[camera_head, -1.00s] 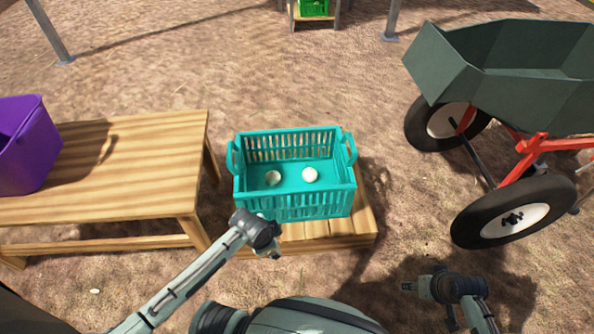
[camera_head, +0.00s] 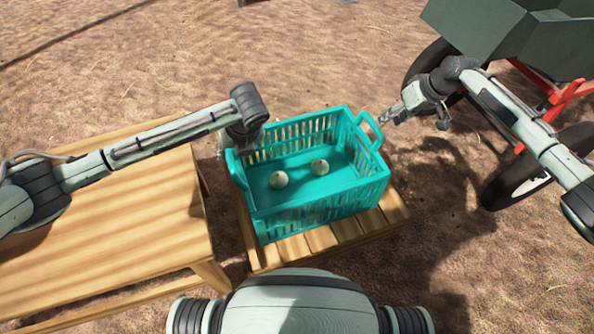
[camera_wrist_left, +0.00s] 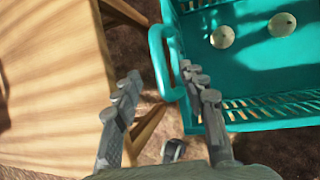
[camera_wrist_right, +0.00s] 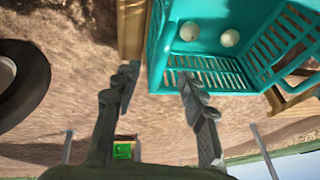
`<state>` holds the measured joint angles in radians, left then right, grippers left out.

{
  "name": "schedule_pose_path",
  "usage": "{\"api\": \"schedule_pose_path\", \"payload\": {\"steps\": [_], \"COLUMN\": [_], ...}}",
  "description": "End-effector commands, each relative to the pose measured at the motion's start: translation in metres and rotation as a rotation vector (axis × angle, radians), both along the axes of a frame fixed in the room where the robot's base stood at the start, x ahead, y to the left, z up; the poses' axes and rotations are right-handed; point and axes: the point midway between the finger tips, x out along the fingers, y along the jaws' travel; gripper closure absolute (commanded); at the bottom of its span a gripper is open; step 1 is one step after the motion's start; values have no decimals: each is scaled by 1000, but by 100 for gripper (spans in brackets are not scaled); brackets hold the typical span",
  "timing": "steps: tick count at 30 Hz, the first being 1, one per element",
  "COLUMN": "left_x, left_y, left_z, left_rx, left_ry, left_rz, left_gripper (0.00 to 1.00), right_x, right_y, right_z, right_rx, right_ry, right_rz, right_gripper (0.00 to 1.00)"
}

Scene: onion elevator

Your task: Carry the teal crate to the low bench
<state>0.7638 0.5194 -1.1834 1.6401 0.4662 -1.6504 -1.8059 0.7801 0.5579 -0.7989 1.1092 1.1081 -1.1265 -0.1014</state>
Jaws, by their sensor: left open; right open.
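The teal crate (camera_head: 310,195) stands upright on a low slatted wooden platform (camera_head: 300,247) and holds two pale round onions (camera_head: 278,179). My left gripper (camera_head: 226,148) is open at the crate's left end; in the left wrist view its fingers (camera_wrist_left: 165,85) are spread around the line of the left handle (camera_wrist_left: 160,65), and contact cannot be told. My right gripper (camera_head: 393,114) is open and empty beside the right handle (camera_head: 368,131), apart from it. In the right wrist view, the crate also shows (camera_wrist_right: 205,70) ahead of the open fingers (camera_wrist_right: 158,77).
A taller wooden bench (camera_head: 110,240) stands left of the platform, under my left arm. A wheelbarrow with a dark green tub (camera_head: 500,35) and black wheels stands at right, near my right arm. Bare ground lies behind the crate.

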Motion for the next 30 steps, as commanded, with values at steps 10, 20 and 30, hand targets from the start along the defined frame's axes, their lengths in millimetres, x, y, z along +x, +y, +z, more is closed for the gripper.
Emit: {"api": "schedule_pose_path", "payload": {"steps": [10,20,30], "left_x": [0,10,21], "left_y": [1,14,24], "left_z": [0,-35,-68], "left_rx": [6,7,6], "left_ry": [3,5,3], "left_rz": [-7,-4,-7], "left_gripper": [58,58,58], "right_x": [1,12,22], "right_y": [0,13,24], "right_z": [1,-35,-67], "right_rx": [1,2,2], "right_ry": [1,2,0], "right_rz": [-1,-2,-2], "right_gripper": [58,58,58]}}
